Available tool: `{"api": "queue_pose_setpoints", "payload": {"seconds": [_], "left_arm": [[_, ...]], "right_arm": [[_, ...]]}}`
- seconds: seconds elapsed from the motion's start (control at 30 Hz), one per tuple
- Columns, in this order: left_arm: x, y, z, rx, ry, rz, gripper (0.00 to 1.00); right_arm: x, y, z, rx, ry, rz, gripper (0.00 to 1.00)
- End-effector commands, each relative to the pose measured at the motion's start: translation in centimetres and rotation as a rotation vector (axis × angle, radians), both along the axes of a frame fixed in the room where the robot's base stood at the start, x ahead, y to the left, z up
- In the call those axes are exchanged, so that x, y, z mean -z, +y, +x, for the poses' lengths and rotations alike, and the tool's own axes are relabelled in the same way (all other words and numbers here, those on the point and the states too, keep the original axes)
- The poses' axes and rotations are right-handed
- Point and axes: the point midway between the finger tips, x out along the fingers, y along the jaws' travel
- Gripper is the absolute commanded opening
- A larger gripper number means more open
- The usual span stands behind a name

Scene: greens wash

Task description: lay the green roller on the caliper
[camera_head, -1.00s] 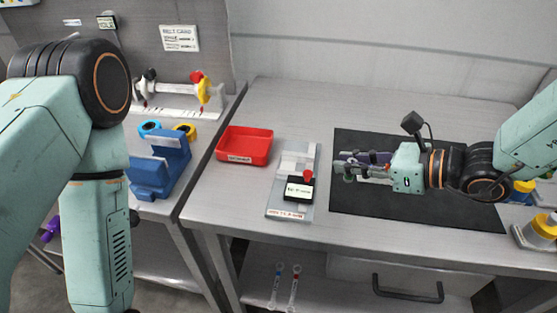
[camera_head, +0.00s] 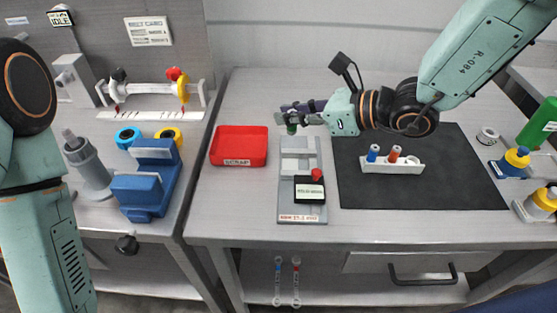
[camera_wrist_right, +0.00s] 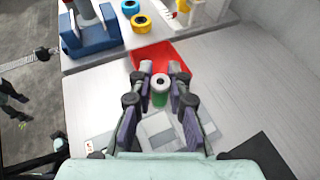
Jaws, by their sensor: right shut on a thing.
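My right gripper (camera_head: 300,116) is shut on the green roller (camera_wrist_right: 160,90), which stands upright between the fingertips in the right wrist view. In the head view only a bit of the roller shows under the fingers. The caliper (camera_head: 302,208) is a grey plate with light blocks and a black display box with a red knob. The gripper is above the far end of the caliper, and the roller looks apart from it, though the exact gap cannot be told. My left arm shows at the left edge of the head view, but its gripper is out of view.
A red scrap tray (camera_head: 239,147) stands just left of the caliper. A white rack (camera_head: 391,165) with blue and orange rollers stands on the black mat (camera_head: 440,188) to the right. A blue cradle (camera_head: 150,180) stands on the left bench. Bottles stand far right.

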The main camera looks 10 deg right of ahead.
Motion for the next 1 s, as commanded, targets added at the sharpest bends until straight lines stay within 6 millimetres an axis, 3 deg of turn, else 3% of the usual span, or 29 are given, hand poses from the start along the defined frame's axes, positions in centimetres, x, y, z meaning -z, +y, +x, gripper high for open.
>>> {"api": "queue_pose_setpoints", "payload": {"seconds": [0.13, 0.4, 0.57, 0.8, 1.0], "left_arm": [[0.1, 0.0, 0.0, 0.002, 0.000, 0.000, 0.71], [0.5, 0.0, -0.1, 0.001, 0.001, 0.000, 0.71], [0.6, 0.0, 0.0, 0.001, 0.001, 0.000, 0.71], [0.9, 0.0, 0.0, 0.001, 0.001, 0.000, 0.71], [1.0, 0.0, 0.0, 0.001, 0.001, 0.000, 0.71]], "right_arm": [[0.0, 0.0, 0.0, 0.017, 0.003, -0.001, 0.00], [4.5, -0.2, -0.1, 0.020, 0.005, -0.001, 0.00], [5.8, -0.1, 0.0, 0.019, 0.003, -0.001, 0.00], [9.1, 0.1, 0.1, 0.018, 0.003, -0.002, 0.00], [9.6, 0.2, 0.2, 0.016, 0.000, -0.001, 0.00]]}}
